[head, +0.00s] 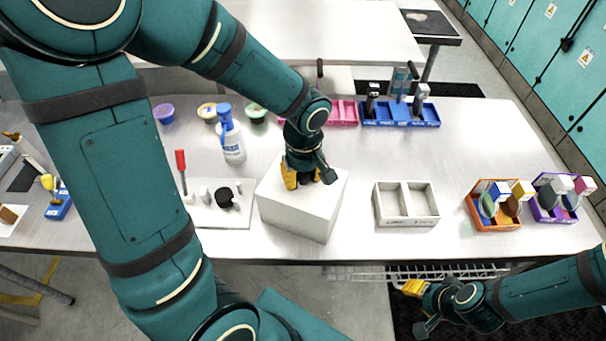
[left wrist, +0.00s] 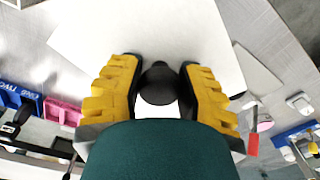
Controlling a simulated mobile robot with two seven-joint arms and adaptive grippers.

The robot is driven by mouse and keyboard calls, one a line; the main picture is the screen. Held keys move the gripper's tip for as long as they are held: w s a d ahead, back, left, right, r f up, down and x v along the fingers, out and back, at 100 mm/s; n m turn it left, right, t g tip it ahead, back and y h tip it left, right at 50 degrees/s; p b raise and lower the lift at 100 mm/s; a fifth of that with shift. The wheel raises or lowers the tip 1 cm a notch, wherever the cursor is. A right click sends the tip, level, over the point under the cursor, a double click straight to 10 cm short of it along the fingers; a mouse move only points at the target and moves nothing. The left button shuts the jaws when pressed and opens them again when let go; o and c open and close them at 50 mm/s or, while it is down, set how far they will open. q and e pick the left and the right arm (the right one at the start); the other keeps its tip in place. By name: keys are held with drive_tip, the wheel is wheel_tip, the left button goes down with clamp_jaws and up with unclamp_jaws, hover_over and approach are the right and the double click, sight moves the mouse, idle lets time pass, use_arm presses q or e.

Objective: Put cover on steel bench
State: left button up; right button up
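The cover (head: 298,213) is a white box shape with a dark knob (left wrist: 159,84) on top. It is at the middle of the steel bench (head: 362,150), near the front edge. Whether its underside touches the bench is hard to tell. My left gripper (head: 303,177) is above it, pointing down. In the left wrist view, its yellow fingers (left wrist: 159,78) are on both sides of the knob and appear closed on it. My right gripper (head: 412,289) is low, in front of the bench at the right; its finger gap is not clear.
A white two-part tray (head: 405,222) is right of the cover. An orange bin (head: 495,221) and a purple bin (head: 560,213) stand further right. A white board (head: 212,216) with a red-handled tool is left. A spray bottle (head: 231,142) and blue tray (head: 400,121) are behind.

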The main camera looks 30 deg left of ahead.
use_arm(q)
drive_tip(key=shift+o, duration=1.2)
drive_tip(key=shift+r, duration=0.1)
drive_tip(key=shift+r, duration=0.3)
wheel_tip(320, 180, up, 12)
drive_tip(key=p, duration=0.2)
drive_tip(key=shift+d+f, duration=0.15)
drive_tip(key=shift+f, duration=0.1)
drive_tip(key=shift+s, duration=0.2)
